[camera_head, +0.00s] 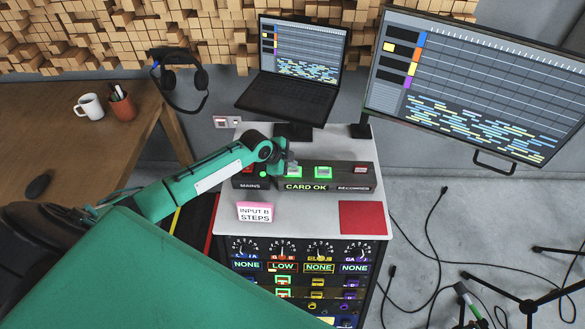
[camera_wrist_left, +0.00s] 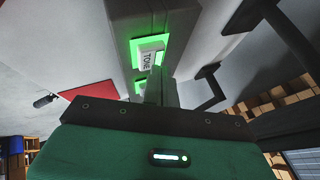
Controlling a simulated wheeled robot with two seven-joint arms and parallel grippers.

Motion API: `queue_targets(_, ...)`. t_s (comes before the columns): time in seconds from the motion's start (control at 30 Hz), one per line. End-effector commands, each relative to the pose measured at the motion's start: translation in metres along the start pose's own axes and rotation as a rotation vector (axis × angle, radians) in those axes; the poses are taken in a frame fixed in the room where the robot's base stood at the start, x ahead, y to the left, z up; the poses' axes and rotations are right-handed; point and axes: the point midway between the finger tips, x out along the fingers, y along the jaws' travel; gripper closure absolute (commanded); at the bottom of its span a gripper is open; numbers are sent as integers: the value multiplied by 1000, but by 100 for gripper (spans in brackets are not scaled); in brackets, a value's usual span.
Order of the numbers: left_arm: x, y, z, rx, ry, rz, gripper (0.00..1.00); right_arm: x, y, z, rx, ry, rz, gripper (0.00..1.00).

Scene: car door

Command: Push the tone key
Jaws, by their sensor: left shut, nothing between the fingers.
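The tone key (camera_wrist_left: 151,57) is a pale key marked TONE, with a bright green glow around it. It sits on a dark key box (camera_head: 306,183) on the grey-white cabinet top. My left gripper (camera_head: 289,166) is shut and empty, at the left part of this box. In the wrist view its closed fingers (camera_wrist_left: 158,76) overlap the lower edge of the tone key. I cannot tell whether they touch it. In the head view the gripper partly hides the green-glowing key under it. My right gripper is not in view.
Another green-lit key (camera_head: 324,172) and a red key (camera_head: 361,170) are farther right on the box. A pink-edged card (camera_head: 255,212) and a red mat (camera_head: 362,217) lie in front. A laptop (camera_head: 292,75) and large monitor (camera_head: 475,85) stand behind.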

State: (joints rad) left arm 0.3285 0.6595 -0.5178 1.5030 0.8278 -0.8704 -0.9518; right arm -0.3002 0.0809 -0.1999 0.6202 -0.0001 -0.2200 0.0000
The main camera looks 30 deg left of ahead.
Motion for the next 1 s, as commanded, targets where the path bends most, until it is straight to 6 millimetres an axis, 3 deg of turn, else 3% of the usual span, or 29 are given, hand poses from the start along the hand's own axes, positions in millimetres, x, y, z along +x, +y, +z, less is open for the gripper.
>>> queue_targets(0.57, -46, -25, -25, 0, 0, 0, 100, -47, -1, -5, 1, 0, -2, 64)
queue_targets(1.0, -47, -25, -25, 0, 0, 0, 100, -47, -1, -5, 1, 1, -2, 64)
